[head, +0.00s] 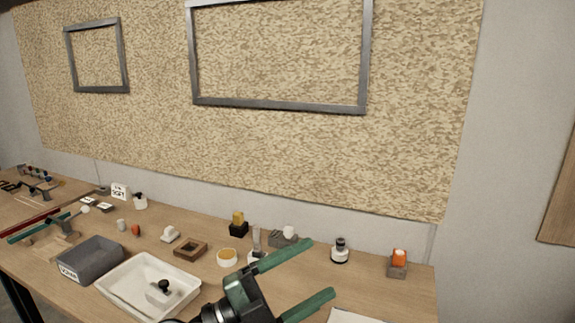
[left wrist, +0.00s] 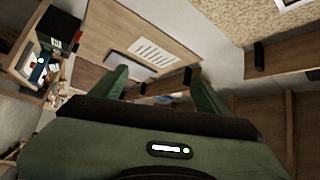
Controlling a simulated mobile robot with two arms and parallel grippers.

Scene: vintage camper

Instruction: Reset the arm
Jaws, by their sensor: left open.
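My left gripper (head: 308,278) shows in the head view with two green fingers spread wide apart. It is open and empty, over the front right part of the wooden workbench (head: 195,280). In the left wrist view, the green fingers (left wrist: 157,90) stand apart with nothing between them, pointing towards wooden cabinet parts and a pale wall. My right gripper is in neither view.
A white tray (head: 112,291) and a dark grey bin (head: 92,259) stand on the bench left of the gripper. Several small items, including a dark bottle (head: 340,251) and an orange-topped block (head: 398,264), line the back. A patterned board (head: 420,120) covers the wall behind.

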